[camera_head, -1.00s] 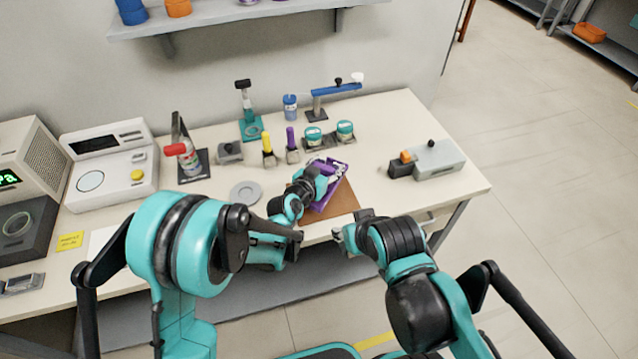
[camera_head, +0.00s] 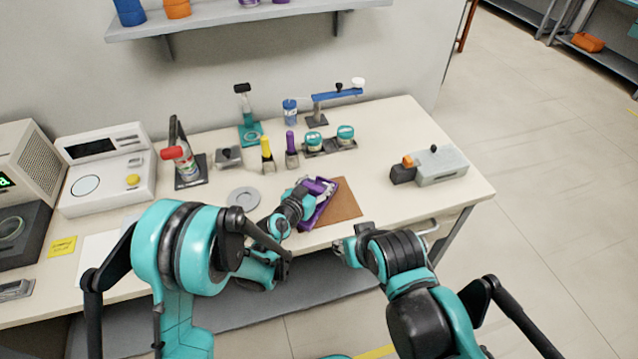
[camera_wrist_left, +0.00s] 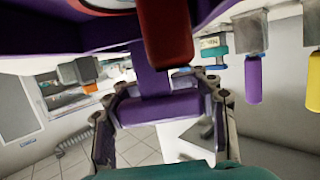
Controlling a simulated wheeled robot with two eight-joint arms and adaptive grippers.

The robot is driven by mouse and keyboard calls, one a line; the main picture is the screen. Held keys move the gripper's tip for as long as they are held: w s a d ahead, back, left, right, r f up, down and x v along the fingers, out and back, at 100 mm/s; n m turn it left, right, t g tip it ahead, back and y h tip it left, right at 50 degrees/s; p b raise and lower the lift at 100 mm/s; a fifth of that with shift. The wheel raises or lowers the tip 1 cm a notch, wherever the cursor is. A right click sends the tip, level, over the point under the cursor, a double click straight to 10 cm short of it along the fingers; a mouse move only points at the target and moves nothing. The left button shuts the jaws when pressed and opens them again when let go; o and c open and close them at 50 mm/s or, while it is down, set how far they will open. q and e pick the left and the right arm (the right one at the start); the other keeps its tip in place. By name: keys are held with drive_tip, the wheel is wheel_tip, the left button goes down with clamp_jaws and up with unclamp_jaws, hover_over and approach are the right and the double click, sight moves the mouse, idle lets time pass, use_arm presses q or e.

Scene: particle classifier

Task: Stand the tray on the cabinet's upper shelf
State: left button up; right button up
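The purple tray (camera_head: 322,212) is over the front part of the bench, beside and partly over the brown mat (camera_head: 343,203). Pale items show in it. My left gripper (camera_head: 306,190) is at the tray's left side and shut on it. In the left wrist view, a purple part of the tray (camera_wrist_left: 150,82) lies between the fingers of my left gripper (camera_wrist_left: 163,105), and a dark red piece hangs close to the camera. My right gripper (camera_head: 346,246) is in front of the bench edge, away from the tray; its fingers are too small to read. I cannot identify the cabinet.
Bottles, yellow and purple handled tools and two teal-lidded jars (camera_head: 346,133) stand behind the tray. A grey round dish (camera_head: 243,197) lies to its left, a grey device (camera_head: 440,166) to its right. A wall shelf (camera_head: 240,15) hangs above. Floor at right is clear.

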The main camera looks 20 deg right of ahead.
sight(311, 189)
use_arm(q)
drive_tip(key=o, duration=0.5)
drive_tip(key=shift+o, duration=0.2)
drive_tip(key=shift+a+r+p, duration=0.1)
drive_tip(key=shift+r+p, duration=0.2)
drive_tip(key=p+v, duration=0.1)
drive_tip(key=v, duration=1)
drive_tip(key=shift+f+b, duration=0.15)
drive_tip(key=shift+b, duration=0.25)
drive_tip(key=shift+s+a, duration=0.25)
drive_tip(key=shift+s, duration=0.1)
